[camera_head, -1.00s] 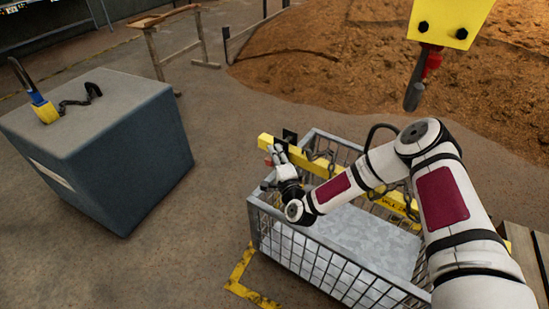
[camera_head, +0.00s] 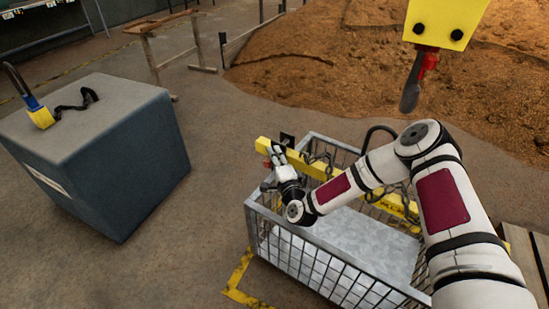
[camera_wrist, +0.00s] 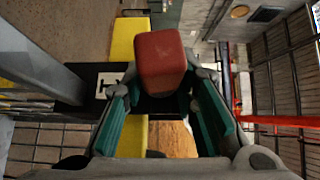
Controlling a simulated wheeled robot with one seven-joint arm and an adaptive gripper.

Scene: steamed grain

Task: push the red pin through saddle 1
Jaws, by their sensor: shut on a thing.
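The red pin shows in the wrist view as a block-shaped red head (camera_wrist: 162,60) between the green-padded fingers of my gripper (camera_wrist: 165,92). My gripper is shut on it. In the head view my gripper (camera_head: 278,157) is at the left end of the yellow beam (camera_head: 318,172), with a bit of red beside it. The beam also shows behind the pin in the wrist view (camera_wrist: 127,40). A black bracket, likely saddle 1 (camera_head: 287,139), stands at that beam end; a dark plate with a white mark shows left of the pin. The pin's shaft and any hole are hidden.
The beam lies over a wire-mesh basket (camera_head: 290,250), with chains (camera_head: 322,157) hanging from it. A yellow hook block (camera_head: 445,22) hangs above. A grain heap (camera_head: 300,70) lies behind. The floor between block and basket is clear.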

